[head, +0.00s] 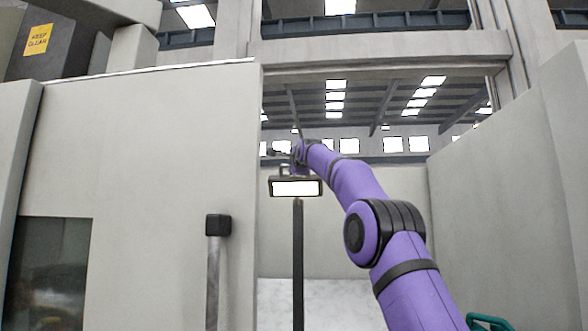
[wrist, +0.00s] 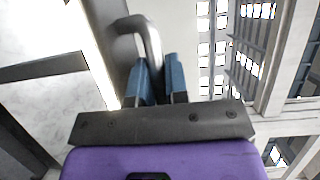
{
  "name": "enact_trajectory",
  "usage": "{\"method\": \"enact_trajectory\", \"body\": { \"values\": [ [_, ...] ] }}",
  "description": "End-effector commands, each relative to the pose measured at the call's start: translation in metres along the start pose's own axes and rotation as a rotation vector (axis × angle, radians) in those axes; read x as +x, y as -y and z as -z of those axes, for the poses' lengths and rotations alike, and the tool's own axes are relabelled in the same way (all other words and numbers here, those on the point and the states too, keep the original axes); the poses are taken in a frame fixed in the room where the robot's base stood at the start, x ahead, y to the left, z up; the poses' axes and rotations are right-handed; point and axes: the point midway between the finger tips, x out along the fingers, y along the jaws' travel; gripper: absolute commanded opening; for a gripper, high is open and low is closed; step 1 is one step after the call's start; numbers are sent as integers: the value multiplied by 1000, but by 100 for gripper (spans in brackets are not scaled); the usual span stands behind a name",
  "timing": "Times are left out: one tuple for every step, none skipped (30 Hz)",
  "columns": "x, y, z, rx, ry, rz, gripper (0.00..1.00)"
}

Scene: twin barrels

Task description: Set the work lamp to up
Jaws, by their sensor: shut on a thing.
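The work lamp (head: 296,187) is a dark-framed, lit white panel on top of a dark upright post (head: 298,265) in the head view. Its bright face is turned toward the head camera. In the wrist view a bent grey metal handle (wrist: 138,25) comes down between the two blue fingers of my gripper (wrist: 157,72), which is shut on it. In the head view my purple arm reaches from the lower right to just above and behind the lamp. The fingers are too small to make out there.
A large pale panel (head: 140,150) fills the left, with a short black-capped post (head: 217,226) in front. A pale wall (head: 510,180) stands at the right. A teal object (head: 488,322) shows at the lower right edge. Open space lies above the lamp.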

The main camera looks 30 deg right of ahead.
Motion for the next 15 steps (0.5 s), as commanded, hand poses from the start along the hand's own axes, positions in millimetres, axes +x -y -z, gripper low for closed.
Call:
{"method": "enact_trajectory", "body": {
  "values": [
    [-1,2,0,-1,0,6,0],
    [-1,2,0,-1,0,6,0],
    [-1,2,0,-1,0,7,0],
    [-1,2,0,-1,0,7,0],
    [-1,3,0,-1,0,7,0],
    [-1,3,0,-1,0,8,17],
    [-1,3,0,-1,0,7,24],
    [-1,3,0,-1,0,7,25],
    [-1,3,0,-1,0,7,25],
    [-1,2,0,-1,0,7,25],
    [-1,2,0,-1,0,6,25],
    [-1,2,0,-1,0,6,25],
    [-1,2,0,-1,0,6,25],
    [-1,2,0,-1,0,5,25],
    [-1,2,0,-1,0,5,25]
  ]
}}
